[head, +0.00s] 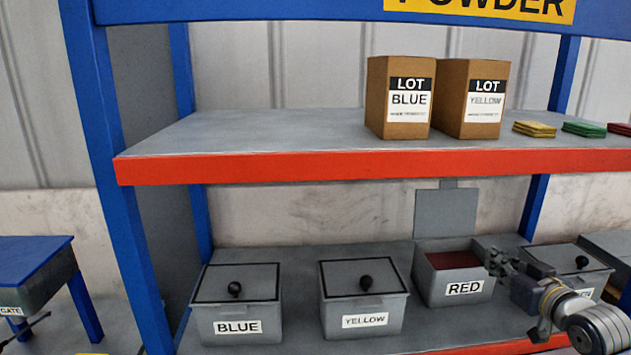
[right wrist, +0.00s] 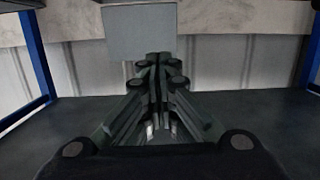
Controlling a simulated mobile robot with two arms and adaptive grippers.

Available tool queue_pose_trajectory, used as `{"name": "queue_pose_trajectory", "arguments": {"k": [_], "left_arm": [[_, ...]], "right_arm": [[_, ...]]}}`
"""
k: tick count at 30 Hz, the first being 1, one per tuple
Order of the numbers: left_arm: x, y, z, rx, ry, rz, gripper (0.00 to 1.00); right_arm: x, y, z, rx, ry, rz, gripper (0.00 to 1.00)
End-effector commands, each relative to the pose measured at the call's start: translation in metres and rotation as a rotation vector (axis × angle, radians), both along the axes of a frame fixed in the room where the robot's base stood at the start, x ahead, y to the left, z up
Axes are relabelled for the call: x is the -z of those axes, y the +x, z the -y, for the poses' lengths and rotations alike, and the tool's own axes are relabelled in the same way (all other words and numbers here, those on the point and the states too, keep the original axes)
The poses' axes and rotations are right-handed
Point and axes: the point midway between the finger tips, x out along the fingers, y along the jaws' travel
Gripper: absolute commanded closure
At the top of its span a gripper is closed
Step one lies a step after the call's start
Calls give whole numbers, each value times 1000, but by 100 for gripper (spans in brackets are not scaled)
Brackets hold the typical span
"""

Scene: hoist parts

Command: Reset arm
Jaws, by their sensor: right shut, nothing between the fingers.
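My right gripper (head: 492,256) is at the right of the head view, beside the opening of the grey bin labelled RED (head: 462,291). It is shut and empty. In the right wrist view its fingers (right wrist: 160,60) meet in the middle, pointing at the back wall of the shelf. The RED bin is open and dark red material shows inside. Its lid (head: 446,213) stands upright behind it, and a grey panel (right wrist: 140,30) that looks like this lid shows in the right wrist view. My left gripper is not in view.
Closed bins labelled BLUE (head: 237,326) and YELLOW (head: 362,318) stand left on the lower shelf; another lidded bin (head: 590,268) is partly behind my right arm. The upper shelf's red edge (head: 370,166) runs above. It holds LOT BLUE (head: 398,97) and LOT YELLOW (head: 473,98) boxes.

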Motion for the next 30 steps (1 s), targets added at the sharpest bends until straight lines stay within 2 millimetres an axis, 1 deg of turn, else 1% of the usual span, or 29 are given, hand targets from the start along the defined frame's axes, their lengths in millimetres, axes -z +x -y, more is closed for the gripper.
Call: {"name": "queue_pose_trajectory", "arguments": {"k": [1,2,3,5,8,9,11,12,14,15,17,18,20,21,23,24,30], "left_arm": [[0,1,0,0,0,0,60],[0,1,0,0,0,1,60],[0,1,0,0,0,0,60],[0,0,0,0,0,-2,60],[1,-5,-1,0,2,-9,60],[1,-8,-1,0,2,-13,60],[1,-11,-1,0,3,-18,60],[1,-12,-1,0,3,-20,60],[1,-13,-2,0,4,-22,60],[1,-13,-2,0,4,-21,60],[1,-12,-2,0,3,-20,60],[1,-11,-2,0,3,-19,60],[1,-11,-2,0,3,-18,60],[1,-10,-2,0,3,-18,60],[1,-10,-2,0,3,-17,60],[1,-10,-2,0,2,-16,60],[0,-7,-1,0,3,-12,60]], "right_arm": [[17,-5,-9,-7,-5,-32,100],[25,-8,-13,-11,-11,-48,100],[38,-13,-20,-16,-18,-75,100],[59,-21,-30,-23,-30,-117,100],[99,-41,-50,-37,-49,-203,100],[119,-53,-60,-44,-60,-247,100],[152,-76,-78,-55,-75,-325,100],[174,-94,-90,-62,-87,-381,100],[205,-126,-106,-68,-104,-466,100],[222,-147,-116,-71,-114,-523,100],[245,-180,-129,-74,-127,-603,100],[257,-201,-136,-74,-135,-652,100],[270,-229,-144,-70,-143,-718,100],[277,-246,-148,-66,-146,-758,100],[285,-270,-154,-63,-150,-811,100],[290,-285,-157,-58,-153,-846,100],[302,-353,-168,-33,-154,-1001,100]]}}
